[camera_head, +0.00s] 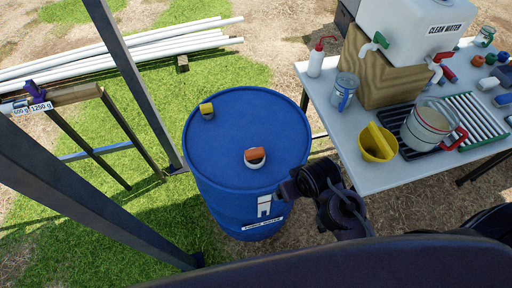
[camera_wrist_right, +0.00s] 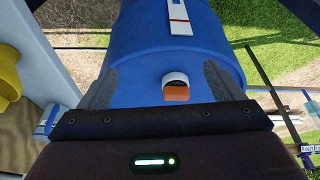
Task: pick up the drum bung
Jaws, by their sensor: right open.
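The blue drum (camera_head: 222,165) stands upright on the grass. An orange-topped bung with a white part (camera_head: 255,157) is on its lid, near the front right of the middle; it also shows in the right wrist view (camera_wrist_right: 176,86). A yellow fitting (camera_head: 207,111) sits near the lid's far left rim. My right gripper (camera_wrist_right: 160,70) is open and empty, its two fingers to either side of the orange bung in the wrist view, apart from it. In the head view my right arm reaches the drum's front right edge. My left gripper is not in view.
A white table (camera_head: 352,181) stands right of the drum, with a yellow scoop-like vessel (camera_head: 377,144), a jug (camera_head: 427,123), a cup (camera_head: 344,91) and a water container (camera_head: 415,30). A dark metal frame (camera_head: 140,85) rises left of the drum. White pipes (camera_head: 130,55) lie behind.

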